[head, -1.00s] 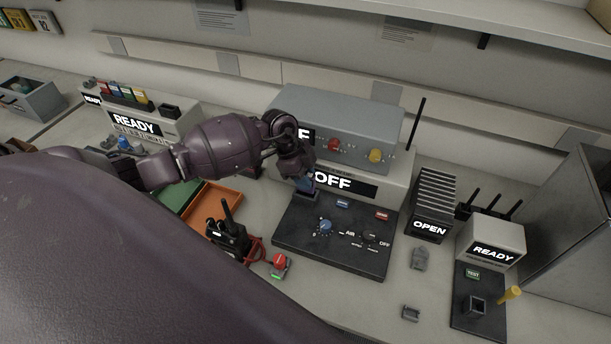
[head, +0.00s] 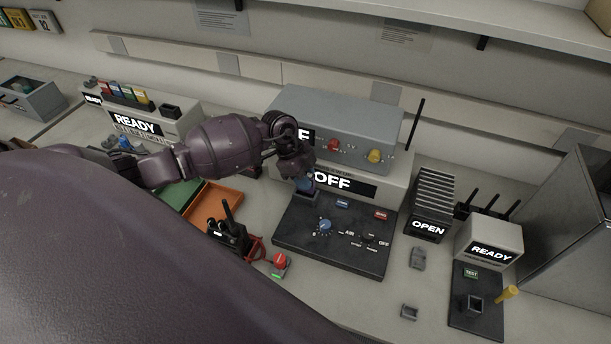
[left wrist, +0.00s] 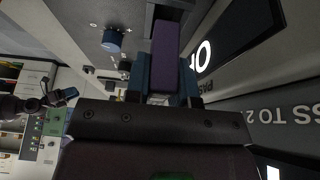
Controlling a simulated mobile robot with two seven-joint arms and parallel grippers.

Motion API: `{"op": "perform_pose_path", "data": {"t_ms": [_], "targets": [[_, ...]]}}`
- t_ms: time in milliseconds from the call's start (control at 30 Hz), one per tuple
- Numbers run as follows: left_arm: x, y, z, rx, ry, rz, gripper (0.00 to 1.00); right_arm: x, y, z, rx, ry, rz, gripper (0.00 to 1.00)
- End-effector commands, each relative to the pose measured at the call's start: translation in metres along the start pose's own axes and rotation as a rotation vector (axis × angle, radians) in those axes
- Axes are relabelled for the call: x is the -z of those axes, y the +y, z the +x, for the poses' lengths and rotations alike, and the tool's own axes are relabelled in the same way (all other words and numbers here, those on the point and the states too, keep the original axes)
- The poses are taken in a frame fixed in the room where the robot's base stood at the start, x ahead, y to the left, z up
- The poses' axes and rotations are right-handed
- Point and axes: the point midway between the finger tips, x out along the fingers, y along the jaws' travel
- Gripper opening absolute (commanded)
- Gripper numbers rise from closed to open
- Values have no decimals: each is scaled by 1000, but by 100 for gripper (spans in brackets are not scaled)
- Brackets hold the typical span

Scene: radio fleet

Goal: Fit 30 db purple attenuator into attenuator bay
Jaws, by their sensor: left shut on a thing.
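The purple attenuator (left wrist: 165,55) is a slim block between the blue fingers of my left gripper in the left wrist view. My left gripper (head: 304,186) is shut on it, pointing down at the back left corner of the dark control panel (head: 290,235), in front of the OFF display. A small dark socket-like block (head: 307,197), perhaps the attenuator bay, shows just under the fingertips. The fingers hide the attenuator in the head view, and I cannot tell whether it is seated. A dark gripper with a blue tip, apparently my right one (left wrist: 70,94), shows at the left wrist view's left edge.
The panel carries a blue knob (head: 325,226) and buttons. A black radio (head: 230,235) and an orange tray (head: 217,207) lie left of it. A finned block marked OPEN (head: 434,198) and a READY unit (head: 490,240) stand right. The grey-white bench in front is partly clear.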

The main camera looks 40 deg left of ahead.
Motion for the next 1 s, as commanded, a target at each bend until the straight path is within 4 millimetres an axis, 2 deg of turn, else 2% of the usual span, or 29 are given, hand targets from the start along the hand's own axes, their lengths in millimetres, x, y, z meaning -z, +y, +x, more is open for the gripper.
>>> {"op": "perform_pose_path", "data": {"t_ms": [1000], "targets": [[1,0,0,1,1,0,0,6,1,-4,0,-3,0,43]]}}
